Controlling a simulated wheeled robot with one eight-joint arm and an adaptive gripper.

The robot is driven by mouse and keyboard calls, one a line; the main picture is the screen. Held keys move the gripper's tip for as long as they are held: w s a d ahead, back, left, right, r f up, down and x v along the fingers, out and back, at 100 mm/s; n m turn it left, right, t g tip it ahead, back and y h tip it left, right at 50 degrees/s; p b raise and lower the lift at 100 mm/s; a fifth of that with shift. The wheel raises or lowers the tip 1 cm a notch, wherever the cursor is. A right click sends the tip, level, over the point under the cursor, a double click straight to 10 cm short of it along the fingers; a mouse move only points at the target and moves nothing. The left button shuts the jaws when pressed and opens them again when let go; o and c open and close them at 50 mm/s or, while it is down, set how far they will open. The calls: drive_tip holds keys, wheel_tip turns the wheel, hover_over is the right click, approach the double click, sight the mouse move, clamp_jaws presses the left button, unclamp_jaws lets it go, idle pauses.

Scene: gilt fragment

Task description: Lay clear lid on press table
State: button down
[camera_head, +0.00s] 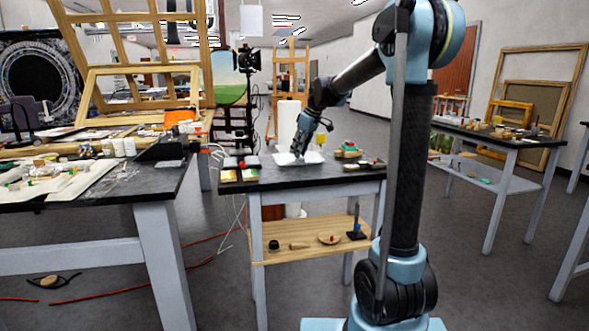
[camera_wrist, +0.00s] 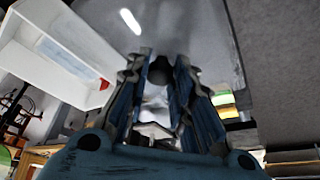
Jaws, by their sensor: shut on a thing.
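My gripper (camera_head: 298,149) reaches down over the back part of a small dark-topped table (camera_head: 322,178), at a white tray (camera_head: 287,161). In the wrist view my gripper (camera_wrist: 160,72) is shut on what looks like the clear lid (camera_wrist: 200,25), a see-through pane with a bright glint, spreading beyond the fingertips. The lid cannot be made out in the head view. The white tray (camera_wrist: 50,55) shows at the upper left of the wrist view, beside the pane. I cannot tell whether the lid touches anything below.
Small coloured blocks (camera_head: 240,174) sit at the table's left end, and more small items (camera_head: 349,151) at its right. A white roll (camera_head: 289,122) stands behind. A cluttered workbench (camera_head: 165,183) is at left, another table (camera_head: 492,142) at right. Grey floor lies between.

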drive_tip(key=shift+s+a+f, duration=0.1)
drive_tip(key=shift+a+f, duration=0.1)
drive_tip(key=shift+f, duration=0.35)
drive_tip(key=shift+s+a+f, duration=0.1)
drive_tip(key=shift+a+f, duration=0.1)
drive_tip(key=shift+f, duration=2.2)
drive_tip(key=shift+f, duration=0.1)
drive_tip(key=c, duration=1.4)
unclamp_jaws()
drive_tip(key=v, duration=1.1)
drive_tip(key=shift+w+d+r, duration=0.1)
drive_tip(key=shift+r, duration=0.15)
drive_tip(key=shift+d+r, duration=0.15)
drive_tip(key=shift+r, duration=0.15)
